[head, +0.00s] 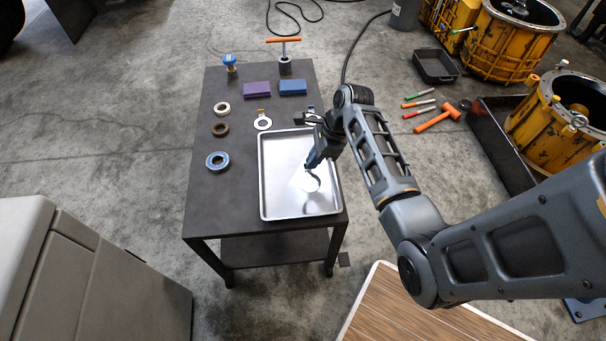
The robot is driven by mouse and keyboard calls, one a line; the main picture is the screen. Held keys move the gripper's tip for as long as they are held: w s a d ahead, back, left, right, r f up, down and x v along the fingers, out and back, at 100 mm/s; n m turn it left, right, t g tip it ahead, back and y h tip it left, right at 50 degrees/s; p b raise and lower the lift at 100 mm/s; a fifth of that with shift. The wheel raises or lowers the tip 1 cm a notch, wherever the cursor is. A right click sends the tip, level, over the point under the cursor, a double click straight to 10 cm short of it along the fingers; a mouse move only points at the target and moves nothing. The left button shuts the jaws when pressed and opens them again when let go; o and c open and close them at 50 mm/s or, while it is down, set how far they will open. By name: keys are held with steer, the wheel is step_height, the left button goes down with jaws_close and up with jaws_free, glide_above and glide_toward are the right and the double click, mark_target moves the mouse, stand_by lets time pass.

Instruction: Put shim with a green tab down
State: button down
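My gripper (313,172) points down over the silver tray (270,205), in the right part of the table. Its dark fingers are small here, and I cannot tell how far apart they are. A pale, bright round patch (304,183) shows at the fingertips; I cannot tell whether it is a shim or glare on the tray. No green tab can be made out. A shim with a yellow tab (263,123) lies on the table just beyond the tray. A small blue tab (311,108) shows beside my wrist, its shim mostly hidden.
Bare tabletop lies left of the tray.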

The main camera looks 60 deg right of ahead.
mark_target(304, 181)
steer(key=shift+w+a+f, duration=0.85)
steer(key=shift+a+f, duration=0.05)
steer(key=shift+a, duration=0.25)
steer(key=shift+f+b, duration=0.4)
steer(key=shift+f, duration=1.6)
steer(key=shift+f, duration=0.1)
steer(key=c, duration=1.3)
jaws_free()
